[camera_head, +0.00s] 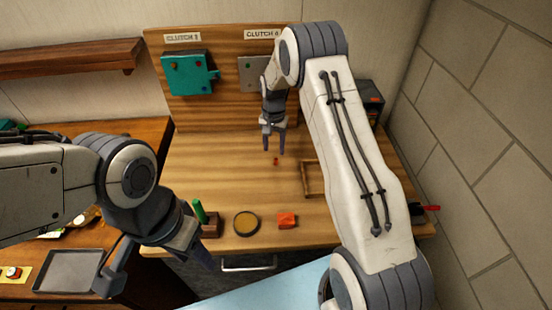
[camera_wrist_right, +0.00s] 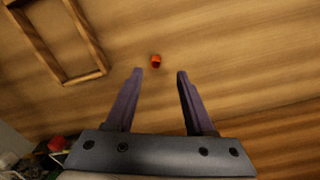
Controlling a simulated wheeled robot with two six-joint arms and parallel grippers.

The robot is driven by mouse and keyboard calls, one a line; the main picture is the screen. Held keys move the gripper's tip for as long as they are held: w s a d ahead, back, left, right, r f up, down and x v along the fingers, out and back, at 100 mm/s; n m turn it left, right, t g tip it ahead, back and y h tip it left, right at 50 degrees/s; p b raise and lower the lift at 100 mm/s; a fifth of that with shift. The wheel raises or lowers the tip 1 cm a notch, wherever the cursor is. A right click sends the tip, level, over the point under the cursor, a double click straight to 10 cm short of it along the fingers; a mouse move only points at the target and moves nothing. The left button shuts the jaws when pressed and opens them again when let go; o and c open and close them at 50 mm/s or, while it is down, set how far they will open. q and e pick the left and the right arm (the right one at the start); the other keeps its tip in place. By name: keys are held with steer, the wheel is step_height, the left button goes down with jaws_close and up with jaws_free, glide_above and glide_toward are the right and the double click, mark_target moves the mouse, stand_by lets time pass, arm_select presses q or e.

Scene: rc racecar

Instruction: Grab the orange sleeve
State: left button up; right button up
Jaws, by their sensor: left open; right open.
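The small orange sleeve (camera_head: 276,161) lies on the wooden workbench; it also shows in the right wrist view (camera_wrist_right: 156,61), just beyond and between my fingertips. My right gripper (camera_head: 273,150) is open and empty, above the bench, with its fingers pointing down towards the sleeve. The same gripper (camera_wrist_right: 160,72) shows no contact with the sleeve in the wrist view. My left gripper (camera_head: 158,270) is open and empty at the lower left, in front of the bench edge.
A wooden frame (camera_head: 306,180) lies right of the sleeve. Nearer the front edge are an orange block (camera_head: 287,220), a round dish (camera_head: 245,223) and a green upright piece (camera_head: 200,211). A backboard (camera_head: 222,100) carries a teal box (camera_head: 188,74) and a grey plate (camera_head: 252,73).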

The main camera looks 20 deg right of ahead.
mark_target(276, 164)
steer(key=shift+f+p, duration=0.3)
steer(key=f, duration=0.1)
steer(key=f+p, duration=0.2)
steer(key=shift+s+d+f, duration=0.2)
steer(key=shift+d+f, duration=0.05)
steer(key=shift+d, duration=0.05)
steer(key=shift+f, duration=0.6)
jaws_close()
